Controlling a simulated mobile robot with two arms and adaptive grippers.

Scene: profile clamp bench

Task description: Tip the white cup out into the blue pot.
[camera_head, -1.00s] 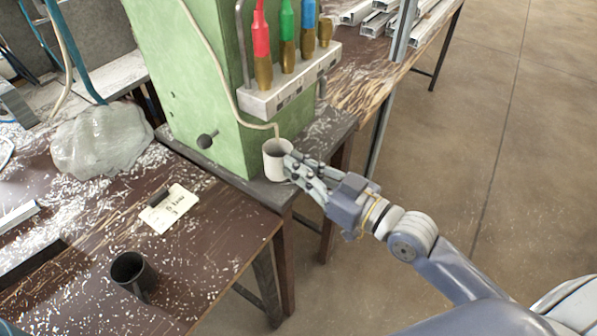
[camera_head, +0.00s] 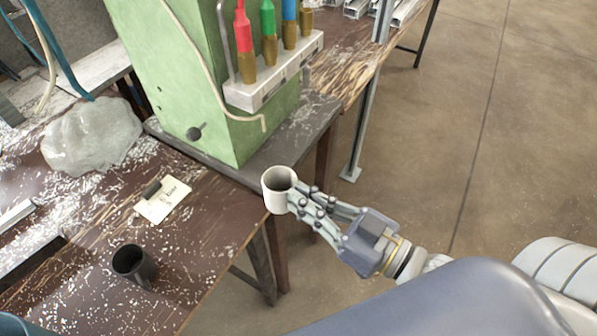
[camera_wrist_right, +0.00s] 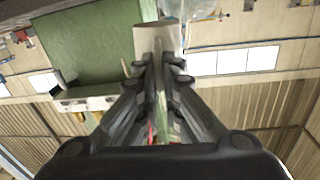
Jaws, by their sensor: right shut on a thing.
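The white cup (camera_head: 273,199) is in the middle of the head view, mouth up and roughly upright. My right gripper (camera_head: 297,203) is shut on its right side and holds it in front of the dark machine ledge. The cup also shows at the fingertips in the wrist view (camera_wrist_right: 150,36). Its inside looks grey, and I cannot tell what it holds. A dark grey mug (camera_head: 128,262) stands on the brown bench at lower left. My left gripper is not in view.
The green machine (camera_head: 195,85) stands behind the cup, with a rack (camera_head: 272,88) of coloured tools. A note card (camera_head: 163,201) and a clear plastic bag (camera_head: 90,135) lie on the chip-strewn bench (camera_head: 205,235). Bare bench lies between card and mug.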

